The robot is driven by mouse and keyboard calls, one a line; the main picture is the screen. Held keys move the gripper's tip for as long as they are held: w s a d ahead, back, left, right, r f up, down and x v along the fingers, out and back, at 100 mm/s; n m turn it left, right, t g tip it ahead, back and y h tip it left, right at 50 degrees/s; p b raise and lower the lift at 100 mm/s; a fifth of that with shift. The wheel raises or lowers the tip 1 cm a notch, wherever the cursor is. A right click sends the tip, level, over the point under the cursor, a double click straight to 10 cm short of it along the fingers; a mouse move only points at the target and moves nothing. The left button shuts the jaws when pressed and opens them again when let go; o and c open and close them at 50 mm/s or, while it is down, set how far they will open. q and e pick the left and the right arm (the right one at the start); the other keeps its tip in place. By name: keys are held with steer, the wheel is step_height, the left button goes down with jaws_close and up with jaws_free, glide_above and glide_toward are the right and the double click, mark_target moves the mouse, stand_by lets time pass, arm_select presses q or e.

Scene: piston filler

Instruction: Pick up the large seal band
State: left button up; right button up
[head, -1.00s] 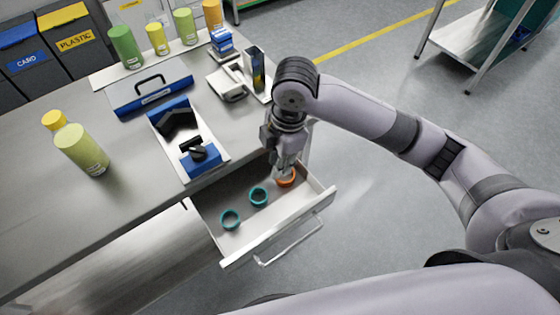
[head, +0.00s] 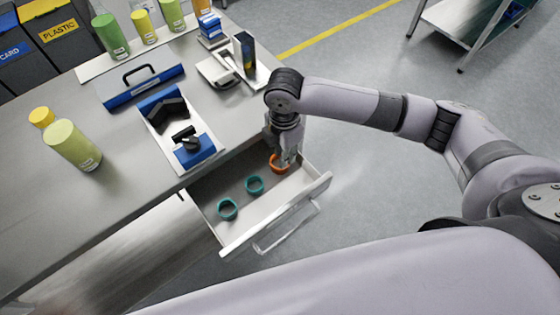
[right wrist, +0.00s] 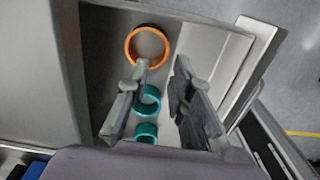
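An orange ring-shaped band (head: 277,164) lies in the open drawer, near its far right end; it looks like the largest band in the right wrist view (right wrist: 130,60). Two teal bands (head: 254,185) (head: 227,209) lie in a row toward the drawer's left end. My right gripper (head: 287,158) points down beside the orange band and partly covers it in the head view. In the right wrist view its two fingers (right wrist: 160,66) are apart with nothing gripped, and the orange band lies beyond the tips, offset to the left. My left gripper is not in view.
The drawer (head: 285,218) stands pulled out below the bench (head: 60,215), its walls close around the bands. On the bench are a blue-and-black fixture (head: 195,150), a blue-edged panel (head: 145,88) and several bottles (head: 74,146). Open floor lies right of the drawer.

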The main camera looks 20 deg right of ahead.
steer(key=shift+d+f+p, duration=0.2)
steer(key=shift+f+p, duration=0.15)
steer(key=shift+f, duration=2.4)
steer(key=shift+c, duration=0.2)
jaws_close()
